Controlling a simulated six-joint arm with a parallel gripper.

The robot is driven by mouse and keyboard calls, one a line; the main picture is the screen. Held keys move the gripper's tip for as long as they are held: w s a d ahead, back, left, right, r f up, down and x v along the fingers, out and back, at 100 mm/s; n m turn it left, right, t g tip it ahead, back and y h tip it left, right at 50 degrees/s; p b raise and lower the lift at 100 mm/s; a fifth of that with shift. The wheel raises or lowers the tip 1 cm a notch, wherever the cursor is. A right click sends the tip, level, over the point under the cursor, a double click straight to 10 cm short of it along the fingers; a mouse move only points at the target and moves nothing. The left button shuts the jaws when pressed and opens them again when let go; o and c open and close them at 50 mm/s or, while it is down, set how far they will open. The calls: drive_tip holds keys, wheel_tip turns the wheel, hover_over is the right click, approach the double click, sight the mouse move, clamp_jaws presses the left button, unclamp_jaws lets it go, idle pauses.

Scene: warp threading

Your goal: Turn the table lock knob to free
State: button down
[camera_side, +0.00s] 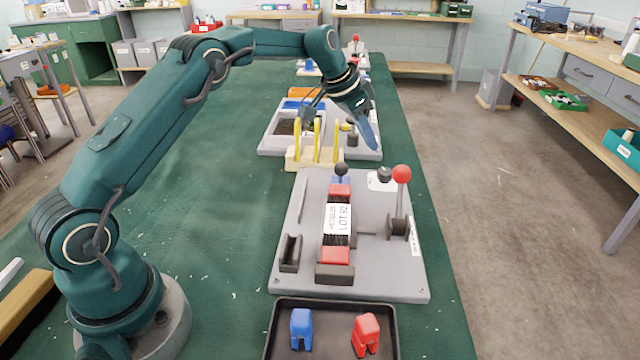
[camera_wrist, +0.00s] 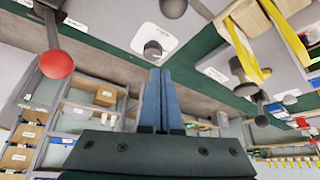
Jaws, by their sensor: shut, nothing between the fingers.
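A grey fixture plate (camera_side: 375,270) lies on the green table. A short black knob (camera_side: 384,174) stands on a white label at its far right corner; it looks like the lock knob. The knob also shows in the wrist view (camera_wrist: 152,48), just beyond my fingertips. Its label text and pointer direction are too small to read. My gripper (camera_side: 374,147) is shut and empty, its blue-grey fingers pointing down, above and beyond the knob and apart from it. In the wrist view the two fingers (camera_wrist: 159,72) lie side by side.
A red-ball lever (camera_side: 402,174) stands close right of the knob, and a black-ball lever (camera_side: 341,170) to its left. Yellow upright posts (camera_side: 317,142) stand behind the plate. A labelled block (camera_side: 337,218) sits mid-plate. A black tray (camera_side: 272,340) with blue and red pieces lies in front.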

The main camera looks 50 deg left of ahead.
drive_tip(key=shift+f, duration=3.4)
drive_tip(key=shift+w+d, duration=0.15)
drive_tip(key=shift+w, duration=0.05)
drive_tip(key=shift+s+d, duration=0.15)
drive_tip(key=shift+d, duration=0.15)
drive_tip(key=shift+s+d, duration=0.1)
drive_tip(key=shift+d, duration=0.75)
drive_tip(key=shift+s, duration=0.2)
drive_tip(key=shift+s, duration=0.15)
wheel_tip(320, 180, up, 6)
drive_tip(key=shift+s, duration=0.1)
